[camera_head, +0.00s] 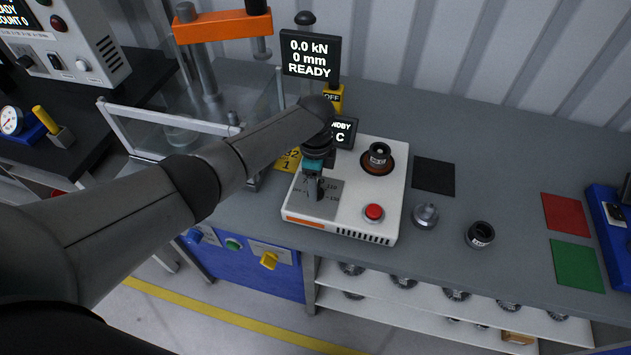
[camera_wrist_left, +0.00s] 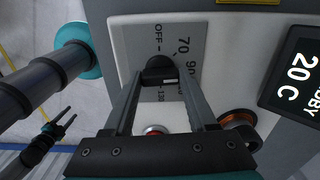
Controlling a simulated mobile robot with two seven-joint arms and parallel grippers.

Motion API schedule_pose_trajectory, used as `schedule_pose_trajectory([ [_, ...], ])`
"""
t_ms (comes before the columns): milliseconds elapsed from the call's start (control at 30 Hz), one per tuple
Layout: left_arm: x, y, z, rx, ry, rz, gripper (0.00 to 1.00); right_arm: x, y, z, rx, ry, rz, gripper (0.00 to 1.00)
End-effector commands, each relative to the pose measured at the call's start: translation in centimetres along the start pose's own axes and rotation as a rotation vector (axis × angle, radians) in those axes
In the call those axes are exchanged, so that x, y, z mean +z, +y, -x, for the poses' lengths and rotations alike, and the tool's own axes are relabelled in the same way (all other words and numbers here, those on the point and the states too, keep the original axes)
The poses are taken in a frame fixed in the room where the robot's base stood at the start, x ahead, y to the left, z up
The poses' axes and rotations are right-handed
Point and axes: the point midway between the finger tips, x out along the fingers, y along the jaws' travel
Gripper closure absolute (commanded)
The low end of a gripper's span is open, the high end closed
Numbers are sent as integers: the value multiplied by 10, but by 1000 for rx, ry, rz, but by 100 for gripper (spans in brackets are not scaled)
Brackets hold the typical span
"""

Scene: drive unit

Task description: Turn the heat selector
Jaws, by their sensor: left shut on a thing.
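The heat selector is a black knob (camera_wrist_left: 158,72) on a grey dial plate (camera_head: 323,205) with OFF, 70 and further numbers. The plate is on the white heater unit (camera_head: 394,225). My left gripper (camera_head: 314,190) reaches down onto the knob and is shut on it; in the wrist view its fingers (camera_wrist_left: 160,80) sit on both sides. The knob is mostly hidden in the head view, and its exact setting is unclear. The heater display (camera_wrist_left: 300,75) reads 20 C in standby. My right gripper (camera_wrist_left: 65,122) shows small in the wrist view, fingers apart and empty.
A red button (camera_head: 374,212) and a copper-ringed heating spot with a dark part (camera_head: 379,155) share the heater's top. A metal part (camera_head: 425,215) and a black ring (camera_head: 480,235) stand to the right. A press with an orange beam (camera_head: 222,25) is behind left.

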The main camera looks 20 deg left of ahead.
Motion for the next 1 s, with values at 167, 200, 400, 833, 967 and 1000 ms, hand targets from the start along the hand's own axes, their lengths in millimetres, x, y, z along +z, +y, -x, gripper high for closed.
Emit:
schedule_pose_trajectory([
  [167, -1, -1, 1, -3, 4, -41, 98, 0, 0, 0, 0, 0, 0, 50],
  [200, -1, -1, 1, -3, 4, -46, 98, 0, 0, 0, 0, 0, 0, 50],
  [400, -1, -1, 1, -3, 4, -56, 98, 0, 0, 0, 0, 0, 0, 50],
  [833, -1, -1, 1, -2, 4, -54, 22, 0, 0, 0, 0, 0, 0, 50],
  [967, -1, 0, 1, -1, 3, -54, 12, 0, 0, 0, 0, 0, 0, 50],
  [1000, -1, 0, 0, -1, 2, -54, 12, 0, 0, 0, 0, 0, 0, 50],
])
